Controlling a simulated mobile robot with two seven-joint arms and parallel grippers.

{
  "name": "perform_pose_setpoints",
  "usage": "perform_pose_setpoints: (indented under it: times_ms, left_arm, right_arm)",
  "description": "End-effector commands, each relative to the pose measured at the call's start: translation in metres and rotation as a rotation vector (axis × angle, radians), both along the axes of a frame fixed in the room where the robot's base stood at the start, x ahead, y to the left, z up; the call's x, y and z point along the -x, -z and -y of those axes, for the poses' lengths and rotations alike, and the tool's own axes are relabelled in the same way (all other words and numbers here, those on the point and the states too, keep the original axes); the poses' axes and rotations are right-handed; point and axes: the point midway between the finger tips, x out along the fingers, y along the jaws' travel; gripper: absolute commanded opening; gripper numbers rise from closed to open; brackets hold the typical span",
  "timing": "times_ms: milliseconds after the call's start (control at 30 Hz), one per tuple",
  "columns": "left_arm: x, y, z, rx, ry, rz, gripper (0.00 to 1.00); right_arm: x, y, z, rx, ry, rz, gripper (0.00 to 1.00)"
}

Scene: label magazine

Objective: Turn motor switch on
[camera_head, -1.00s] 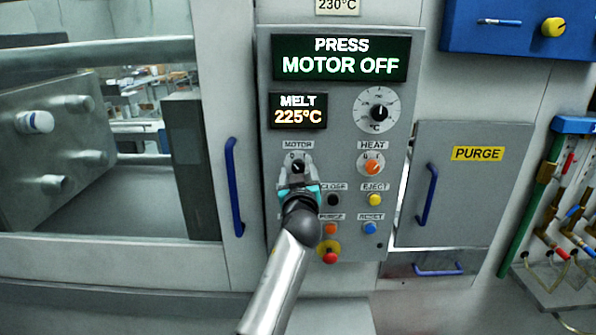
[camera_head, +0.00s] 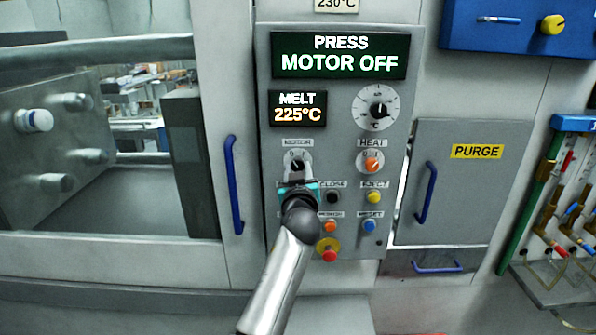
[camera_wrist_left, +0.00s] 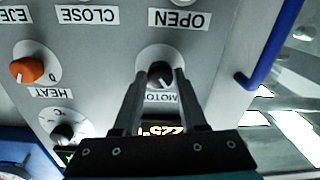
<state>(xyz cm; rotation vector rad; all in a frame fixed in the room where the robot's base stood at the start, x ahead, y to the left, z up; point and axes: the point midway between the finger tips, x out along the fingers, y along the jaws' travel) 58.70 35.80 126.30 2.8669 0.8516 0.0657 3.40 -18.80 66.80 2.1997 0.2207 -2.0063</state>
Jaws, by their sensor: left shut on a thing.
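The motor switch (camera_head: 296,165) is a black knob on a pale round plate under the MOTOR label, on the grey control panel. In the left wrist view the knob (camera_wrist_left: 160,74) shows upside down between my fingertips. My left gripper (camera_head: 297,174) reaches up to it from below and is shut on the knob. It also shows in the left wrist view (camera_wrist_left: 159,78), with one dark finger on each side of the knob. The display (camera_head: 340,54) reads PRESS MOTOR OFF. My right gripper is not in view.
The orange HEAT knob (camera_head: 371,165) sits right of the motor switch. CLOSE, EJECT and other buttons lie below, with a red button (camera_head: 329,253) at the bottom. A blue door handle (camera_head: 234,185) stands left of the panel. The PURGE door (camera_head: 460,190) is to the right.

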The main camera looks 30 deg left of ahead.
Motion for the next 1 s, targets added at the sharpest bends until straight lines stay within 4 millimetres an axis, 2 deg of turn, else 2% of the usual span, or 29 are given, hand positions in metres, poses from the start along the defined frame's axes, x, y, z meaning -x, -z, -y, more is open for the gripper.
perform_pose_setpoints:
  times_ms: [367,1000]
  left_arm:
    - [0.0,-0.001,-0.001,-0.102,-0.001,-0.06,0.0]
    - [0.0,-0.003,-0.002,-0.599,-0.001,-0.363,0.0]
  right_arm:
    - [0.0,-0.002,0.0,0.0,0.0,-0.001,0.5]
    - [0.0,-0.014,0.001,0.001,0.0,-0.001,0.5]
